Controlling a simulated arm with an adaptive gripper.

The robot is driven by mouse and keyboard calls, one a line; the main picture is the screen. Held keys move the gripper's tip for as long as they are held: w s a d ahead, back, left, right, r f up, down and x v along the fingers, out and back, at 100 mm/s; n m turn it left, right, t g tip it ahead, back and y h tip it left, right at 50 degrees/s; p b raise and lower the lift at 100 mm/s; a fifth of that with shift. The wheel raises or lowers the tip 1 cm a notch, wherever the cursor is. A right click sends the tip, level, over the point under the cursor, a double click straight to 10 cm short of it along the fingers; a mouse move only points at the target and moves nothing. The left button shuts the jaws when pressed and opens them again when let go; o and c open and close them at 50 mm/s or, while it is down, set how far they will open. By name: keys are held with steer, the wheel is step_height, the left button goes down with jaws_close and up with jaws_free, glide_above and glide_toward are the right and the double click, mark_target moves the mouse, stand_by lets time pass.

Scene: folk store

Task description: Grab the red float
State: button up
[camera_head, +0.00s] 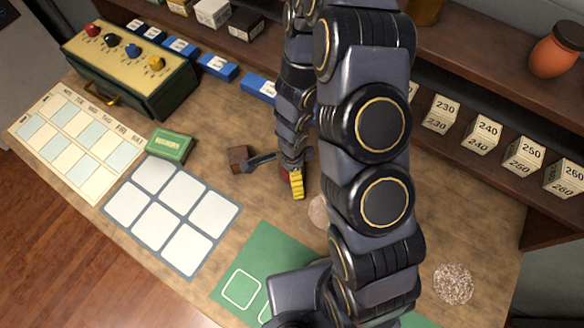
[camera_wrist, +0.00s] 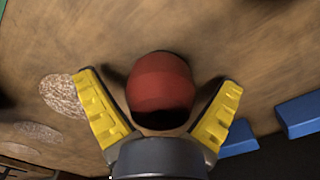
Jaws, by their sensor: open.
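The red float (camera_wrist: 162,88) is a rounded red body on the brown tabletop, seen in the wrist view between my two yellow finger pads. My gripper (camera_wrist: 158,84) is open, with one finger on each side of the float. The float's lower part is partly hidden by the dark gripper body. In the head view my gripper (camera_head: 293,182) points down at the middle of the table, and my arm hides most of the float there.
A brown block with a dark handle (camera_head: 240,159) lies left of my gripper. A green box (camera_head: 171,146) and a white-squared grid (camera_head: 206,213) lie further left. A green mat (camera_head: 262,254) is in front. Blue blocks (camera_head: 218,67) line the back. Numbered blocks (camera_head: 483,133) stand on the right shelf.

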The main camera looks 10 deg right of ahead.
steer(key=c, duration=1.2)
